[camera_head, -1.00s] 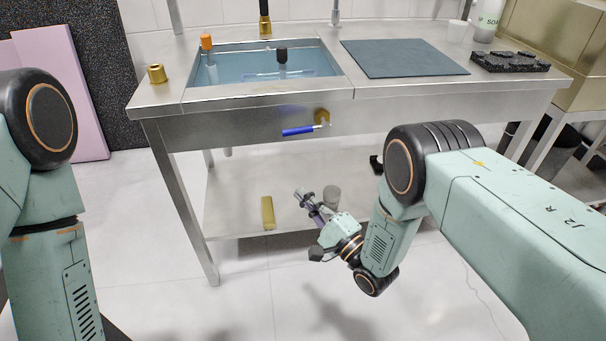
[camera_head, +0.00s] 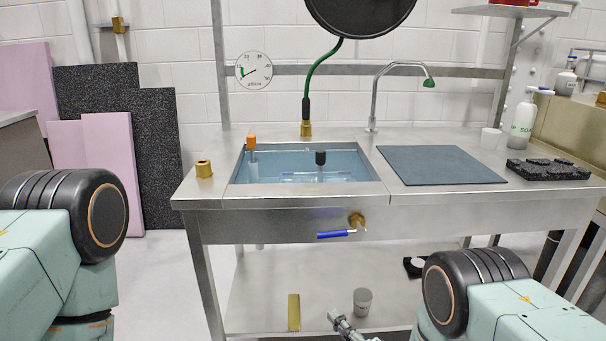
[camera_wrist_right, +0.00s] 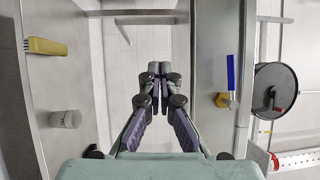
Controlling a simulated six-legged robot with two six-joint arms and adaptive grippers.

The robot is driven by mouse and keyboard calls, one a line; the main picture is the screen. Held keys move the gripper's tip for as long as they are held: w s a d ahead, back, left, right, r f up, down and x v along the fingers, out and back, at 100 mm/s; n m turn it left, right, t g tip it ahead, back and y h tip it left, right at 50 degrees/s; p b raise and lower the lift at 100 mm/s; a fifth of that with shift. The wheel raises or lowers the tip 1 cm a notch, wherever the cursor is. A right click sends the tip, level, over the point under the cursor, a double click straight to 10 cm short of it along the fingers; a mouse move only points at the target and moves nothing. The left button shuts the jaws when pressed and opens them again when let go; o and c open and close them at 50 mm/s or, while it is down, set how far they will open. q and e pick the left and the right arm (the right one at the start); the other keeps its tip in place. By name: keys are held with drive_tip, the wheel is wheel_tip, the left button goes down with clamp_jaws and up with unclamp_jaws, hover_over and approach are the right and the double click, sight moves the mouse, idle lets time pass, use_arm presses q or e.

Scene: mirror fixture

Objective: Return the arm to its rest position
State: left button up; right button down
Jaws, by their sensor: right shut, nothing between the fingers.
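My right gripper (camera_head: 335,317) shows at the bottom edge of the head view, in front of the bench's lower shelf and left of a grey cup (camera_head: 362,301). Most of the gripper is cut off there. In the right wrist view its fingers (camera_wrist_right: 157,75) meet at the tips with nothing between them. My right arm (camera_head: 475,290) comes in from the lower right with its elbow bent. My left arm (camera_head: 75,225) is at the left edge; its gripper is out of view.
A steel bench (camera_head: 290,217) with a water-filled sink stands ahead. A valve with a blue handle (camera_head: 335,234) sticks out from its front; it also shows in the right wrist view (camera_wrist_right: 231,72). Floor left of the bench is clear.

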drive_tip(key=s+d+f+n+g+h+p, duration=0.1)
drive_tip(key=s+d+f+n+g+h, duration=0.4)
drive_tip(key=s, duration=0.4)
drive_tip(key=s+d+f+n+g+h+p, duration=0.1)
drive_tip(key=s+d+f+n+g+h, duration=0.25)
drive_tip(key=s+f, duration=0.55)
drive_tip(key=s+d+r+n+g+p, duration=0.1)
drive_tip(key=s+d+r+g+p, duration=0.1)
drive_tip(key=s+r, duration=0.4)
drive_tip(key=s+d+r+n+g+h+p, duration=0.1)
drive_tip(key=s+d+r+g, duration=0.3)
drive_tip(key=s, duration=0.9)
drive_tip(key=shift+s+r+n+g+p, duration=0.2)
drive_tip(key=shift+r+n+g+p, duration=0.45)
drive_tip(key=shift+r, duration=0.6)
drive_tip(key=shift+h, duration=0.25)
